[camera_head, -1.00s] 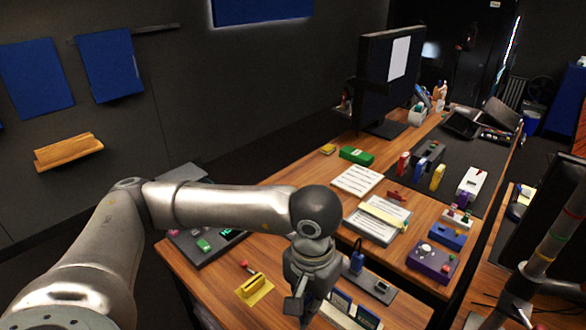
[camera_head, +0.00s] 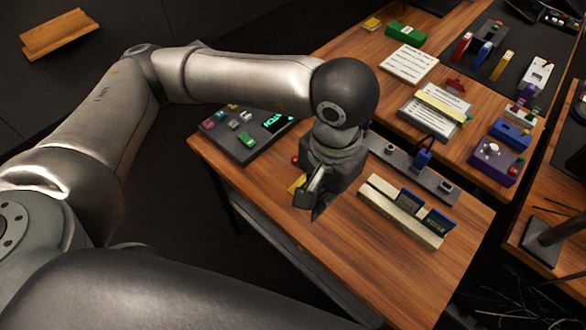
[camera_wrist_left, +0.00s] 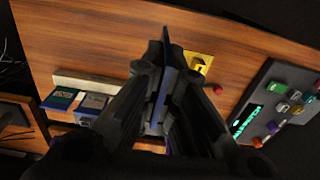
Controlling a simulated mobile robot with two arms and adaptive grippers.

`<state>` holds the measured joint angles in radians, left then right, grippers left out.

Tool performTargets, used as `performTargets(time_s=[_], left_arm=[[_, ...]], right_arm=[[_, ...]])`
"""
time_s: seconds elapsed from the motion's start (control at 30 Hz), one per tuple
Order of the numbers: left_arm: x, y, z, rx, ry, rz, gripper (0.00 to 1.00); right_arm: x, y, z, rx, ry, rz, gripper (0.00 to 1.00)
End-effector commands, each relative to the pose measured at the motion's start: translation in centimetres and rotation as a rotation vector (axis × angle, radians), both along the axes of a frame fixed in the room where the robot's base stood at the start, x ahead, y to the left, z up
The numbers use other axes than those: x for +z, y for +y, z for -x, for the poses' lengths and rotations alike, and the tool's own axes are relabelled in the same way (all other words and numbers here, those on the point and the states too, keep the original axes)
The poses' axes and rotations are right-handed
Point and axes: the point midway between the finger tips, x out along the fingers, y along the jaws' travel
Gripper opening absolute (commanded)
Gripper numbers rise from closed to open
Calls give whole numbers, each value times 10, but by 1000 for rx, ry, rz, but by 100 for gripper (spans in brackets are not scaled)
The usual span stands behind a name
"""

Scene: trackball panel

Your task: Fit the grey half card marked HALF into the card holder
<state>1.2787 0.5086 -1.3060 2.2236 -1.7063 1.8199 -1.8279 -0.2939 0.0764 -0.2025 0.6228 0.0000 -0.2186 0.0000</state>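The card holder is a long cream rail (camera_head: 376,208) on the near wooden table, with two dark blue cards (camera_head: 434,221) standing in its right part; its left part looks empty. My left gripper (camera_head: 314,190) is above the table, left of the rail and apart from it. In the left wrist view its fingers (camera_wrist_left: 164,65) are shut on a thin dark grey card (camera_wrist_left: 166,38), seen nearly edge-on. I take it for the half card, but its marking is hidden. The rail (camera_wrist_left: 85,82) also shows there. My right gripper is out of view.
A yellow plate (camera_wrist_left: 201,62) lies beside the gripper, with a red knob (camera_wrist_left: 218,90) near it. A grey strip with a blue plug (camera_head: 422,158) lies behind the holder. A dark button panel (camera_head: 240,135) is at the table's left. The table's front right is clear.

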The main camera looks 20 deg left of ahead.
Motion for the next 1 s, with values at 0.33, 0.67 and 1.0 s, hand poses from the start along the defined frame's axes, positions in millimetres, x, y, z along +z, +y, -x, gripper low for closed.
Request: performTargets(time_s=[0.33,0.67,1.0], left_arm=[[-37,43,-72,11,2,-3,0],[-86,60,-104,2,1,0,0],[-118,65,-112,2,4,-1,0]], right_arm=[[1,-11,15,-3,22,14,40],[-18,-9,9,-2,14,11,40],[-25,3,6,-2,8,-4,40]])
